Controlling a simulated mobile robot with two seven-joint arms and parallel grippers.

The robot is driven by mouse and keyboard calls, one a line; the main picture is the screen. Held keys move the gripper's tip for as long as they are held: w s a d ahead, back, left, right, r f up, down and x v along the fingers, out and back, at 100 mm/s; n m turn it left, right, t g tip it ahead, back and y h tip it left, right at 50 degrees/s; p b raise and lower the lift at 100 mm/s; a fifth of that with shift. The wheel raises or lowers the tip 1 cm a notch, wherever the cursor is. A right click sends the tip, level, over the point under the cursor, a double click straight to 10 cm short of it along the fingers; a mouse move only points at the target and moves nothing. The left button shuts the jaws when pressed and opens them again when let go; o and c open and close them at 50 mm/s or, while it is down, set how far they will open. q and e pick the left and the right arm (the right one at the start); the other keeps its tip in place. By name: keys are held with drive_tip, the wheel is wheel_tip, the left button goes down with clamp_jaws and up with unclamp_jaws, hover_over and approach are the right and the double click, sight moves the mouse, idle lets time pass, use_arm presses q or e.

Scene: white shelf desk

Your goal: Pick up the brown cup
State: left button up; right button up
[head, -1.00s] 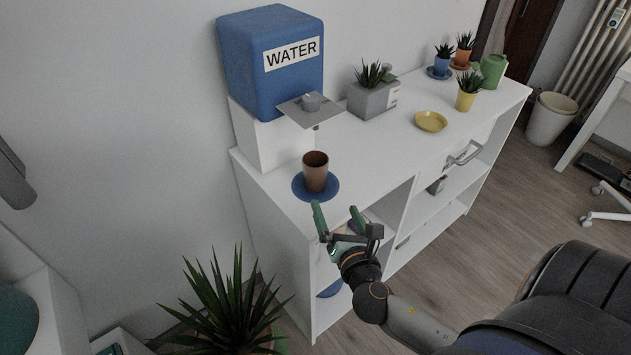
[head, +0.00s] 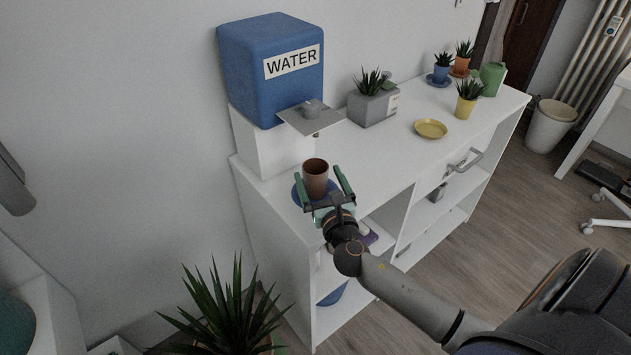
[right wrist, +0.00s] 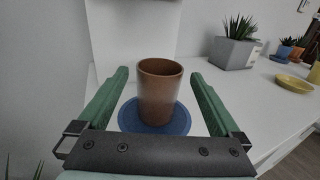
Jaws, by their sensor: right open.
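The brown cup (head: 316,178) stands upright on a round blue saucer (head: 298,194) near the left end of the white shelf desk. My right gripper (head: 318,178) is open, with one green finger on each side of the cup. In the right wrist view the cup (right wrist: 159,92) stands between the two open fingers (right wrist: 160,90), with a visible gap on both sides. The blue saucer (right wrist: 155,127) shows below it. My left gripper cannot be made out.
A blue water dispenser (head: 268,75) on a white stand is behind the cup, its grey plate (head: 303,124) jutting out nearby. A grey planter (head: 373,107), a yellow plate (head: 431,129) and potted plants stand further right. A spiky plant (head: 222,312) is in front below.

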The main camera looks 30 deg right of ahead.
drive_tip(key=x, duration=0.3)
drive_tip(key=shift+w, duration=0.1)
drive_tip(key=c, duration=1.5)
clamp_jaws()
drive_tip(key=shift+r, duration=0.1)
